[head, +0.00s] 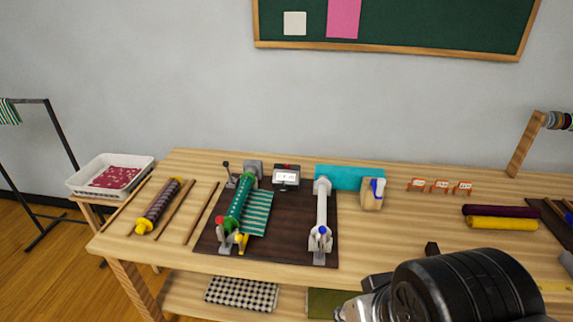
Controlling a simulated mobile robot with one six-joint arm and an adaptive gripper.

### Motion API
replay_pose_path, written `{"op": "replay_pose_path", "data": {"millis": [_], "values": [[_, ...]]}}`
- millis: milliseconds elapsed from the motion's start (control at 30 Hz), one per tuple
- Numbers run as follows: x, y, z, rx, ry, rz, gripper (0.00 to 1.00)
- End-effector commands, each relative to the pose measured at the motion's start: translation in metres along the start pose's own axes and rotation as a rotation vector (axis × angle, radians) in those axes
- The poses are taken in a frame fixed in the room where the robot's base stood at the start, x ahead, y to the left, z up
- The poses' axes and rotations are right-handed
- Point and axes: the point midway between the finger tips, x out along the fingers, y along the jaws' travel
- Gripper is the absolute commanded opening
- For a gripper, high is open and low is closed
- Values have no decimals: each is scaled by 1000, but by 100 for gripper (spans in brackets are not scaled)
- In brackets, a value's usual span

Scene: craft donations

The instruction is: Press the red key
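A small dark counter box with a white display (286,177) stands at the back of a dark board (283,225) on the wooden table. A small red spot shows on its top edge; I cannot tell for sure whether it is the red key. A red knob (220,223) also shows at the near end of a green roll (240,204), beside white and yellow parts. My gripper (375,300) is low at the right, in front of the table's near edge, well apart from the box. My black arm link covers much of it, and its fingertips are not clear.
A white-grey roller (321,218) stands on the board's right. Behind it are a teal block (349,177) and a tan holder with a blue-and-white tool (373,193). Rolled fabrics (502,222) lie at the right. A white basket (112,175) stands at the left.

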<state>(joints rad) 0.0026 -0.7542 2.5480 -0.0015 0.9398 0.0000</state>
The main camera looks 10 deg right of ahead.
Motion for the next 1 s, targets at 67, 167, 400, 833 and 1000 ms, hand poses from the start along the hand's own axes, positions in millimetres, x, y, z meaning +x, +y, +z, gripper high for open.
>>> {"op": "replay_pose_path", "data": {"millis": [67,167,400,833,1000], "values": [[0,0,0,0,0,0,19],[0,0,0,0,0,0,12],[0,0,0,0,0,0,0],[0,0,0,0,0,0,0],[0,0,0,0,0,0,0]]}}
